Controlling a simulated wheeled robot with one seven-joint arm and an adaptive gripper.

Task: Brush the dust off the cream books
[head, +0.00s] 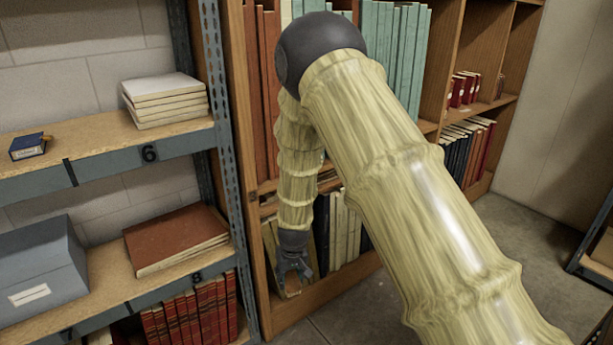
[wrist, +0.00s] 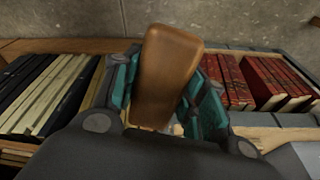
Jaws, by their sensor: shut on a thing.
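My gripper (head: 293,278) hangs low in front of the wooden bookcase, its fingers pointing down. In the wrist view my gripper (wrist: 163,95) is shut on a brown wooden block-like thing (wrist: 170,65), which looks like the brush; no bristles show. Upright cream books (head: 345,232) stand among dark ones on the bookcase's lower shelf, to the right of my gripper and partly hidden by my arm. Cream books also show at the left in the wrist view (wrist: 58,92), apart from the held thing. A flat stack of cream books (head: 165,100) lies on the grey rack's upper shelf.
The grey rack (head: 212,85) stands close to the left of my gripper, with red books (head: 190,320) low down. A grey box (head: 40,270), a brown book (head: 175,238) and a small blue book (head: 28,147) lie on its shelves. Clear floor (head: 530,245) is at right.

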